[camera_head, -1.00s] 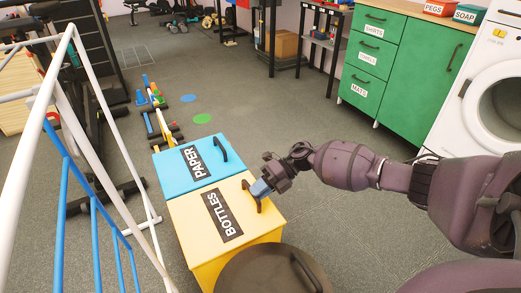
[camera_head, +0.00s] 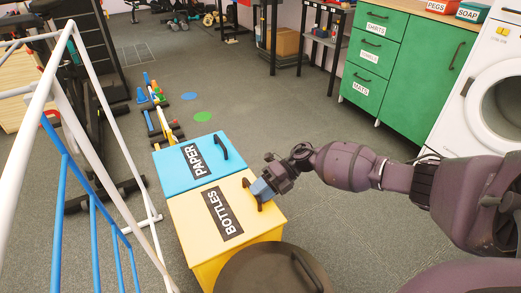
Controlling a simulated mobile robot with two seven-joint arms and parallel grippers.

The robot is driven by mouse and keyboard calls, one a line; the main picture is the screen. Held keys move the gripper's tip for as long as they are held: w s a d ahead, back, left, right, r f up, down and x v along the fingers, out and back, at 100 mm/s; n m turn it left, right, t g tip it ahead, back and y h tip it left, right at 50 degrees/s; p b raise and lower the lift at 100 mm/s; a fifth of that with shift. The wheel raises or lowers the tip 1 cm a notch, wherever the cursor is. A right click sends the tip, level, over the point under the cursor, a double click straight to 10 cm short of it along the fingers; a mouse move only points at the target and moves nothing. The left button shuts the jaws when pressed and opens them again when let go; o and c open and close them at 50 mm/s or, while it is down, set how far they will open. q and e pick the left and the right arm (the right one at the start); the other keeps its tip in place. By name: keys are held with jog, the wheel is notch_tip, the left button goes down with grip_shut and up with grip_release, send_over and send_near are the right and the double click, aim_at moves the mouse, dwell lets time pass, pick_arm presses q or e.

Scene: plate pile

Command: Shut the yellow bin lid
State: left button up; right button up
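The yellow bin (camera_head: 226,262) stands in the lower middle of the head view. Its yellow lid (camera_head: 192,222), labelled BOTTLES, lies flat on top and looks shut. A dark handle (camera_head: 249,186) stands up at the lid's right side. My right gripper (camera_head: 260,190) reaches in from the right, with its blue fingertips at the handle. I cannot tell whether the fingers grip the handle or only touch it. My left gripper is out of view.
A blue PAPER bin (camera_head: 172,164) adjoins the yellow bin behind. A round dark lid (camera_head: 250,275) stands in front. A white and blue drying rack (camera_head: 60,150) fills the left side. Green drawers (camera_head: 372,52) and a white washing machine (camera_head: 490,90) are at back right. Grey floor between is clear.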

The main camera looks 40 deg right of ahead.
jog(key=shift+r, duration=0.1)
jog(key=shift+d+r, duration=0.2)
jog(key=shift+d, duration=0.15)
pick_arm(q)
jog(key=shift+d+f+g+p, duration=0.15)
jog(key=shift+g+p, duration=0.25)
jog(key=shift+p, duration=0.4)
pick_arm(e)
jog(key=v, duration=1)
jog(key=shift+f, duration=0.15)
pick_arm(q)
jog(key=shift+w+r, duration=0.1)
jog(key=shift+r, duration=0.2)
